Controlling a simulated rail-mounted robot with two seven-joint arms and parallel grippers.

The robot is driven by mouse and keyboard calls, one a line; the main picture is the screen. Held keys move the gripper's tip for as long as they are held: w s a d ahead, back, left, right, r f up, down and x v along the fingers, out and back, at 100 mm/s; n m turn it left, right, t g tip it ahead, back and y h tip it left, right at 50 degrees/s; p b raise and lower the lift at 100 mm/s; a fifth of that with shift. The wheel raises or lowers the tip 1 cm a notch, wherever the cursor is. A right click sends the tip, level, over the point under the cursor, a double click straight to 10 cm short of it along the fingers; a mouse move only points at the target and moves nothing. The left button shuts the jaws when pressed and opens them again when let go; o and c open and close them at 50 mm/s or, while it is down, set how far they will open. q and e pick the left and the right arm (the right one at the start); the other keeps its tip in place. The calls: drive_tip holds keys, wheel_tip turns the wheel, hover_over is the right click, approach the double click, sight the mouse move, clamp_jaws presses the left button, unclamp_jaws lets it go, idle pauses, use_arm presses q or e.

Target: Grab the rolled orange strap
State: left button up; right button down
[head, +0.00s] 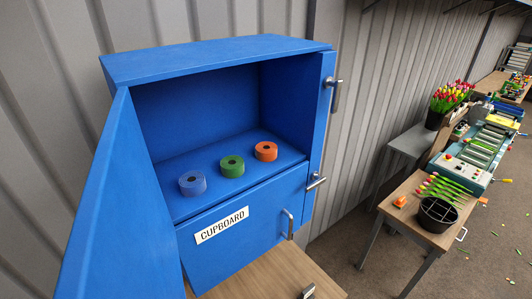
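The rolled orange strap (266,151) stands on the shelf of the open blue cupboard (218,53), at the right end of a row of rolls. A green roll (232,166) is to its left, and a blue roll (193,183) is at the left end. The rolls are apart from each other, each with a dark hole in the top. I cannot make out either of my grippers in the head view.
The cupboard's left door (120,215) hangs open; its right door (320,130) is also swung out. A drawer labelled CUPBOARD (222,226) is below the shelf. A small grey metal piece (307,291), unclear, shows on the wooden table (275,272). Another table (395,216) holds a black pot and tulips.

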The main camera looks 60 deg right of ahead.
use_arm(q)
drive_tip(key=shift+d, duration=0.15)
drive_tip(key=o, duration=1.1)
drive_tip(key=shift+a, duration=0.2)
